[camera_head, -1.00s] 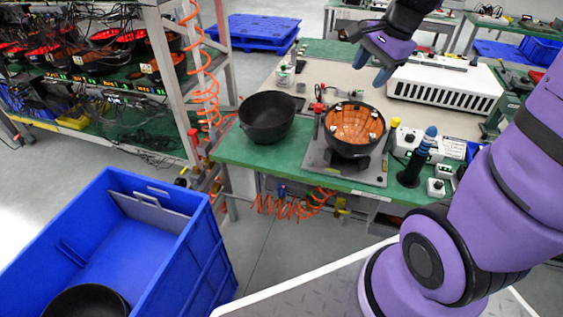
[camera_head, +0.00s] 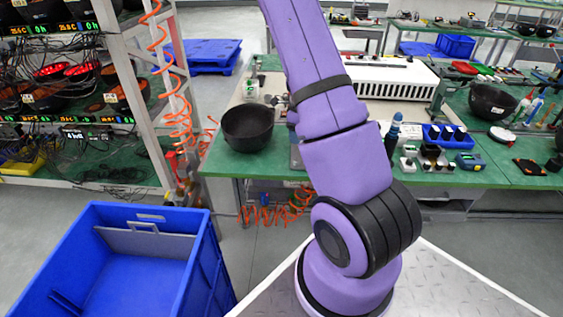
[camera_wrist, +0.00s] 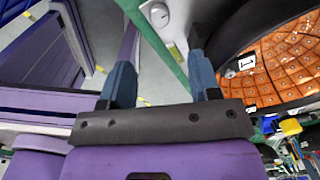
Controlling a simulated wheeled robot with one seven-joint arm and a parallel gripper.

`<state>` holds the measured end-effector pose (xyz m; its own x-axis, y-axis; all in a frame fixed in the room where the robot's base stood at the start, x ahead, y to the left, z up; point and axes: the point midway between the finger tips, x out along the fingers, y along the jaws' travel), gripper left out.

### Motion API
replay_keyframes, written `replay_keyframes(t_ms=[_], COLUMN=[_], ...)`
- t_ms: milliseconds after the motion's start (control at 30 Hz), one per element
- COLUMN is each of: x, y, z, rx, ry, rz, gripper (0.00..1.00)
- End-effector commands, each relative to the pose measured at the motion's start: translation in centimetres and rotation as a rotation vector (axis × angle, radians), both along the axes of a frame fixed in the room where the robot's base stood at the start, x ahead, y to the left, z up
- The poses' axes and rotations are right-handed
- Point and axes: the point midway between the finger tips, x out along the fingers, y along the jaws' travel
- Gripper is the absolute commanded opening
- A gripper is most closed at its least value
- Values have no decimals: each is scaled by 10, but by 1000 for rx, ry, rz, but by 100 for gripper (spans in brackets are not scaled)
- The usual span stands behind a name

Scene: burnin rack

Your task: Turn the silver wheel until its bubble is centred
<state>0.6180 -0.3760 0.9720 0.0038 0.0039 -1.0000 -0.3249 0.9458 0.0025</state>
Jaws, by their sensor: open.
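I cannot make out the silver wheel or its bubble in either current view. In the wrist view my gripper (camera_wrist: 161,80) is open, its two blue fingers apart with nothing between them. A small white box with a round pale knob (camera_wrist: 158,14) shows beyond the fingers at the top; I cannot tell whether it is the wheel. The black bowl with an orange segmented lining (camera_wrist: 284,66) is right of the fingers. In the head view my arm hides my gripper and that bowl; only the left edge of its grey base plate (camera_head: 297,156) shows.
A black pot (camera_head: 248,128) stands on the green-edged bench (camera_head: 240,165) at left. Small white boxes (camera_head: 408,163), a dark-blue-topped upright tool (camera_head: 392,136) and a blue tray (camera_head: 446,132) are right of my arm. A blue crate (camera_head: 205,262) stands on the floor at left.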

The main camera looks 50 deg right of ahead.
Motion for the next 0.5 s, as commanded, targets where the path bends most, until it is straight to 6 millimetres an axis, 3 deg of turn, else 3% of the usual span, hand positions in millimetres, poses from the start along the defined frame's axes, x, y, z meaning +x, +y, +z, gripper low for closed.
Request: replay_keyframes(t_ms=[267, 500], x=[-2, -2], y=[-4, -3], z=[-25, -67], rx=[-3, -2], ry=[6, 7], rz=[-21, -20], gripper=[57, 57])
